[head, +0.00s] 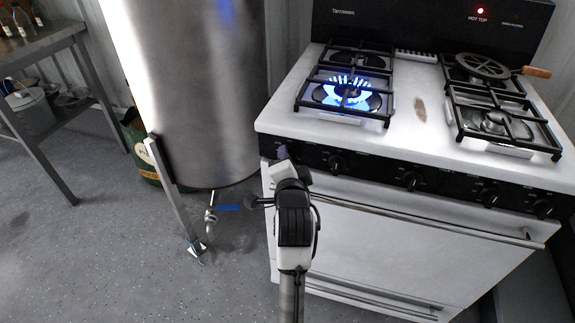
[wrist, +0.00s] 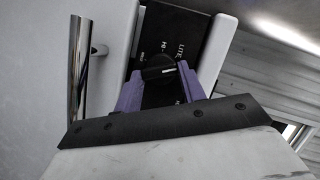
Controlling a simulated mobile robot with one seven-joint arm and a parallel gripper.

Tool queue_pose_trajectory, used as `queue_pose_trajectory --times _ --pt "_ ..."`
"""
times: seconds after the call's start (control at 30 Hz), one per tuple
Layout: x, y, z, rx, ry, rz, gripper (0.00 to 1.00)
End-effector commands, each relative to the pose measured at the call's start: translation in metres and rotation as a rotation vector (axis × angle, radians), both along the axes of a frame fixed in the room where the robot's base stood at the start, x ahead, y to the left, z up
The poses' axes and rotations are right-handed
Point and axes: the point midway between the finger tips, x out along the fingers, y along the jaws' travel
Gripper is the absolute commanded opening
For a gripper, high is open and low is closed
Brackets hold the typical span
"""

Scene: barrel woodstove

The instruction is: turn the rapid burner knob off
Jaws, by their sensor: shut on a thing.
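The stove's front-left burner (head: 348,92) is lit with a blue flame. My gripper (head: 282,153) is at the left end of the black knob panel in the head view. In the wrist view, the purple fingers of my gripper (wrist: 167,80) are shut on a round black knob (wrist: 156,68) with a white pointer line. The panel around it carries white "LITE" and "HI" marks. In the head view this knob is hidden behind my gripper.
Other black knobs, such as one right of my gripper (head: 336,162), line the panel. The oven door handle (head: 430,218) runs below. A pan (head: 483,66) sits on a back-right grate. A large steel tank (head: 200,90) stands close on the left.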

Motion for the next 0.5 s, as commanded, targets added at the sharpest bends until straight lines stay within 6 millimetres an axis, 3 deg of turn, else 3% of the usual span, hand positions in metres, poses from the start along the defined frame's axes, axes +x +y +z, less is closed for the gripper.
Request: queue_pose_trajectory --times 0.5 --pt "-0.0002 -0.0009 -0.0061 0.369 -0.118 0.0 0.17"
